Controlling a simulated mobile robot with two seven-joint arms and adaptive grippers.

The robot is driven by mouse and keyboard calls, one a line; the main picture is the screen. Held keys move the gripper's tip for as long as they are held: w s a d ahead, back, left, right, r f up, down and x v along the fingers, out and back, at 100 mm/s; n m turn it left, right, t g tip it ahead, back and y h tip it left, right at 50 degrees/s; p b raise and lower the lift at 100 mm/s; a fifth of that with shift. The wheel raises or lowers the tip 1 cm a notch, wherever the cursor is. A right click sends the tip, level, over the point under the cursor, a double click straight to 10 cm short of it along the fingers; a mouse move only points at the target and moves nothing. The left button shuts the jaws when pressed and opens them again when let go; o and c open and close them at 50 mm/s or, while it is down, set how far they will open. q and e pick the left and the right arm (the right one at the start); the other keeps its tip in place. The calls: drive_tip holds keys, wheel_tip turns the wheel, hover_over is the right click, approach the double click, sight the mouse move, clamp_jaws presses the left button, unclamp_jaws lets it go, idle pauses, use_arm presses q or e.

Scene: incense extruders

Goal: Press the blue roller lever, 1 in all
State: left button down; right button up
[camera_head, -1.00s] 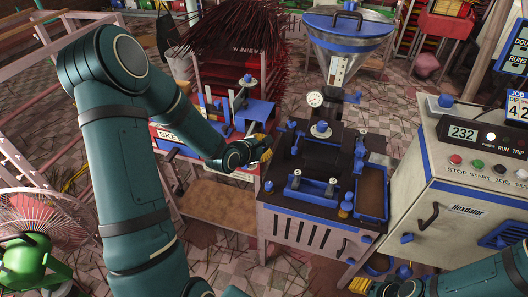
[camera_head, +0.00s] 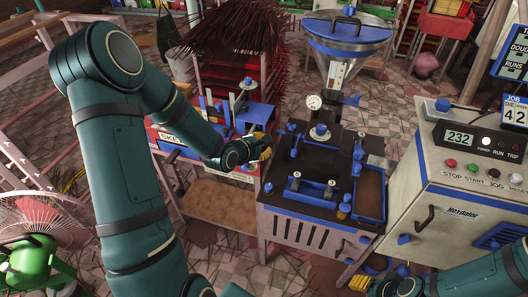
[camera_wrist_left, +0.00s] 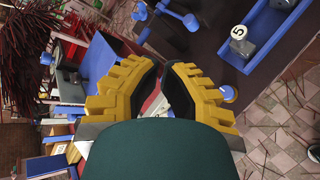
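My left gripper (camera_head: 267,153) is beside the left edge of the dark-topped machine (camera_head: 324,216). In the left wrist view its yellow fingers (camera_wrist_left: 164,70) have their tips close together, with nothing seen held. A round blue knob (camera_wrist_left: 228,93) is just right of the fingers there; a blue knob (camera_head: 268,187) also shows at the machine's left edge in the head view. I cannot tell for sure which blue part is the roller lever. A blue tray (camera_wrist_left: 282,38) holds a roller marked 5 (camera_wrist_left: 239,40).
A hopper (camera_head: 346,45) and a gauge (camera_head: 314,102) stand behind the machine. A control cabinet (camera_head: 457,195) with a 232 display is on the right. A side stand with blue parts (camera_head: 255,115) is left of the machine, before a rack of dark red sticks (camera_head: 240,35).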

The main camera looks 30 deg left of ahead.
use_arm(q)
drive_tip(key=shift+r, duration=0.2)
drive_tip(key=r+p, duration=0.2)
drive_tip(key=s+r+p, duration=0.1)
drive_tip(key=r+p, duration=0.1)
drive_tip(key=shift+s+d+r, duration=0.2)
drive_tip(key=shift+r, duration=0.2)
drive_tip(key=shift+f, duration=0.1)
idle(0.7)
drive_tip(key=s+d+f+m+g+h+b, duration=0.1)
drive_tip(key=s+d+f+m+g, duration=0.4)
drive_tip(key=s+d+f+m, duration=0.3)
drive_tip(key=s+d+f+m+g+h+b, duration=0.1)
drive_tip(key=s+d+f+m+g+b, duration=0.1)
drive_tip(key=s+d+f+m+g, duration=0.3)
drive_tip(key=s+d+f+m, duration=0.3)
drive_tip(key=d+f+m, duration=0.4)
drive_tip(key=d+m, duration=0.2)
drive_tip(key=shift+s+f+h, duration=0.3)
drive_tip(key=shift+s+f, duration=0.05)
drive_tip(key=shift+s, duration=0.05)
